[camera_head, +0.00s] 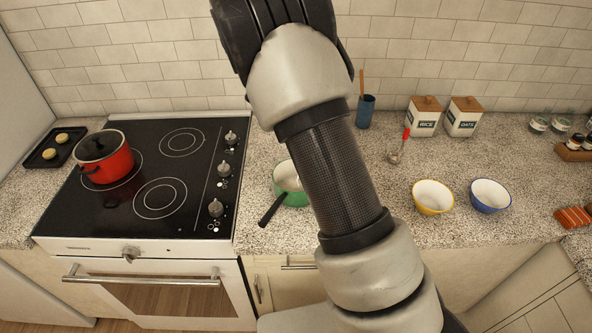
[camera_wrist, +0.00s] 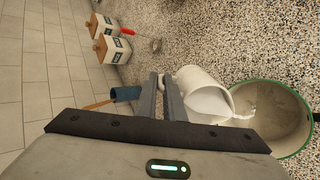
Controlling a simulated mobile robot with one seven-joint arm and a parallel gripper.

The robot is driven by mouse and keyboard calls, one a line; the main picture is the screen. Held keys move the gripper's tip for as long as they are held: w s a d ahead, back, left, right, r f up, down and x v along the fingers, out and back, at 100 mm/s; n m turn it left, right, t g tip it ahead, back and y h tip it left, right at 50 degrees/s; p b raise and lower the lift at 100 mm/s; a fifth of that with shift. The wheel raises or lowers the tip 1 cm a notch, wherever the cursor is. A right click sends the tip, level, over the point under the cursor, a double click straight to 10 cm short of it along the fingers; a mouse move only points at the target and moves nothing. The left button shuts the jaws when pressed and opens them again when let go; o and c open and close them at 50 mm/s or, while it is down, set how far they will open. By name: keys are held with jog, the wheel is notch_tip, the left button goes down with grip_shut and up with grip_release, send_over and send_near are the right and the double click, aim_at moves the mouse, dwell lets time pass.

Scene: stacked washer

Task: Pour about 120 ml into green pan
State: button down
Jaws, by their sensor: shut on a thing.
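The green pan (camera_head: 295,199) stands on the counter right of the stove, its dark handle toward the front left. My arm hides part of it in the head view. In the wrist view the pan (camera_wrist: 283,115) is at the right, with a pale inside and green rim. My gripper (camera_wrist: 166,82) is shut on a white jug (camera_wrist: 195,82), apparently by its handle. The jug is tilted, mouth toward the pan. A white patch at its lip reaches over the pan's edge; it looks like liquid, but I cannot tell how much is in the pan. My arm hides gripper and jug in the head view.
A red pot (camera_head: 108,166) stands on the stove (camera_head: 160,170). A yellow bowl (camera_head: 433,198) and a blue bowl (camera_head: 490,196) are on the right counter. Behind are a blue utensil cup (camera_head: 365,112), a rice canister (camera_head: 424,118) and an oats canister (camera_head: 463,118). A red-handled ladle (camera_head: 400,150) lies nearby.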

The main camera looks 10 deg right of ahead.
jog(key=shift+s+a+r+h, duration=0.1)
jog(key=shift+a+r+h, duration=0.3)
jog(key=shift+h, duration=0.2)
jog(key=shift+s+a+r+t+h+b, duration=0.15)
jog(key=shift+a+r+t+h+b, duration=0.1)
jog(key=shift+a+r+h+b, duration=0.4)
jog(key=shift+s+a+r+t+h+b, duration=0.1)
jog(key=shift+a+r+t+h+b, duration=0.2)
jog(key=shift+a+h, duration=0.4)
dwell(1.2)
jog(key=shift+s+a+r+h+b, duration=0.1)
jog(key=shift+a+r+h+b, duration=0.05)
jog(key=shift+a+h+b, duration=0.35)
jog(key=shift+a+r+h, duration=0.1)
jog(key=shift+a+h, duration=0.1)
jog(key=shift+h, duration=0.05)
